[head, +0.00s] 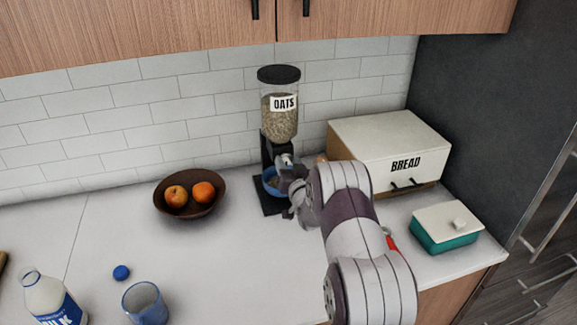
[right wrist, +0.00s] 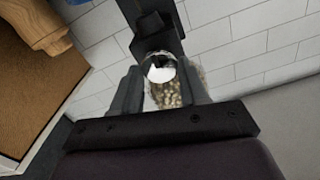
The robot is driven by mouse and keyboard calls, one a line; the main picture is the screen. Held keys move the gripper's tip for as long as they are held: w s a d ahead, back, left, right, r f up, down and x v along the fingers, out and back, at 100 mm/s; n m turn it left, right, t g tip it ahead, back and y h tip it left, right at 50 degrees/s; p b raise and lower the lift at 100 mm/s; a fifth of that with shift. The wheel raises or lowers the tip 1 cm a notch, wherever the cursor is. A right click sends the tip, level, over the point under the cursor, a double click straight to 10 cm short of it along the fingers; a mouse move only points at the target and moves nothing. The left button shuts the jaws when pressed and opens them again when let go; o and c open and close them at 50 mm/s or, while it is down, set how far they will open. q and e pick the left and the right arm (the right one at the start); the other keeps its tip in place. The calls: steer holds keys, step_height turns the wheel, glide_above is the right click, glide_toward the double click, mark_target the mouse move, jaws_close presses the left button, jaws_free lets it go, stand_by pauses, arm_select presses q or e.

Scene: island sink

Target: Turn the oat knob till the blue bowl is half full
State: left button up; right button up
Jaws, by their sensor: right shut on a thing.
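The oat dispenser (head: 278,118) stands against the tiled wall, with a black lid, an OATS label and oats in its clear hopper. My right gripper (head: 287,172) is at the front of the dispenser, below the hopper. In the right wrist view its fingers are shut on the pale round oat knob (right wrist: 160,68), with oats showing behind it between the fingers. The blue bowl (head: 268,177) sits on the dispenser's black base, partly hidden by my right gripper. Its fill level cannot be told. My left gripper is not in view.
The cream bread box (head: 385,140) stands right of the dispenser, and a teal container (head: 443,232) with a pale lid sits near the counter's right edge. A brown fruit bowl (head: 190,207) is to the left. A milk bottle (head: 46,295) and a glass (head: 145,303) stand at front left.

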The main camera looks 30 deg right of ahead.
steer(key=shift+f, duration=0.1)
steer(key=o, duration=1.1)
steer(key=shift+c, duration=0.2)
steer(key=shift+s, duration=0.1)
steer(key=b+v, duration=0.3)
steer(key=v, duration=0.9)
steer(key=shift+s, duration=0.3)
